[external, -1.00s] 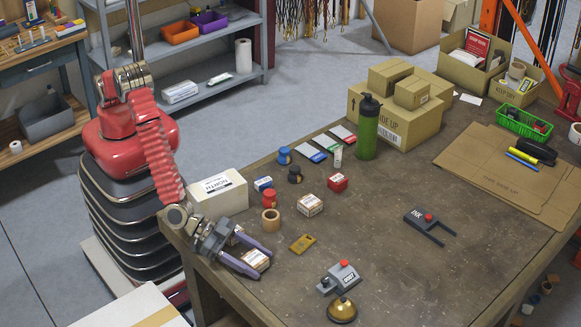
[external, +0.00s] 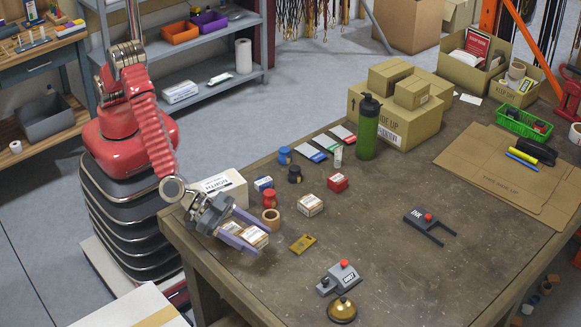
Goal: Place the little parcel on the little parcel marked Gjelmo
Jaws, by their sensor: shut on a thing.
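My gripper (external: 250,234) is shut on a little parcel (external: 257,238), a small brown box with a white top, near the table's left edge. It is held between the two purple fingers, and its height above the table is hard to tell. Another little parcel (external: 310,205), brown with a white label, lies on the table to the right of my gripper, apart from it. The writing on both is too small to read, so I cannot tell which is marked Gjelmo. Something brownish shows behind the fingers, mostly hidden.
A white North box (external: 228,190) stands behind my gripper. A tape roll (external: 270,219), a red pot (external: 269,199) and a yellow card (external: 302,243) lie close by. A brass bell (external: 342,309) is at the front.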

